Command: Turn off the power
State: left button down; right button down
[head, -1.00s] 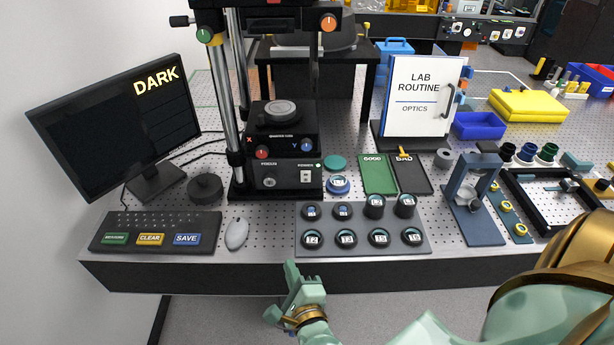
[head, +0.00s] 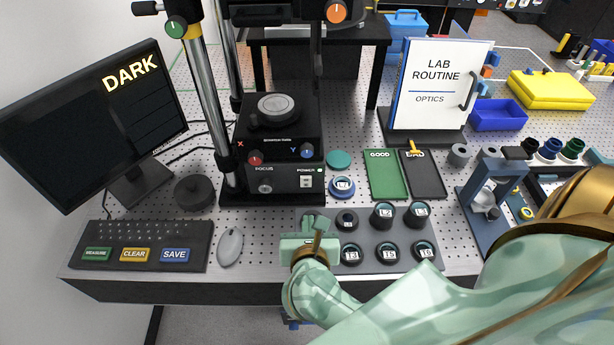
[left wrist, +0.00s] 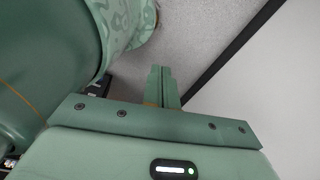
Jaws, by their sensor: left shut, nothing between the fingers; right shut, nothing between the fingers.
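The interferometer (head: 280,140) stands at the back of the bench. The white power switch (head: 306,182) is on its lower front panel, right of the focus knob (head: 265,189). A small green light (head: 320,170) shows beside the power label. My right gripper (head: 313,222) is shut and empty, over the left part of the lens tray, in front of and below the switch and apart from it. It hides some of the tray's pieces. My left gripper shows only in the left wrist view (left wrist: 163,80), shut and empty, with floor and wall behind it.
The monitor (head: 95,125) reads DARK. A keyboard (head: 145,245) and mouse (head: 230,247) lie front left. The dark lens tray (head: 440,262) holds several round pieces. A blue-ringed piece (head: 342,187) lies near the panel, left of the green GOOD tray (head: 386,180).

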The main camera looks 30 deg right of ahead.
send_near(307, 181)
jog(key=f, duration=0.2)
jog(key=w+f, duration=0.1)
jog(key=shift+d+f, duration=0.2)
jog(key=shift+d, duration=0.15)
jog(key=w+d, duration=0.2)
jog(key=w, duration=0.1)
jog(key=shift+p, duration=0.3)
pick_arm(q)
jog(key=shift+s+a+r, duration=0.2)
jog(key=shift+s+r, duration=0.05)
jog(key=shift+s, duration=0.05)
pick_arm(e)
jog(key=shift+w+d, duration=0.2)
jog(key=shift+w, duration=0.25)
jog(key=shift+w+d+r, duration=0.15)
jog(key=shift+w, duration=0.05)
jog(key=shift+r, duration=0.1)
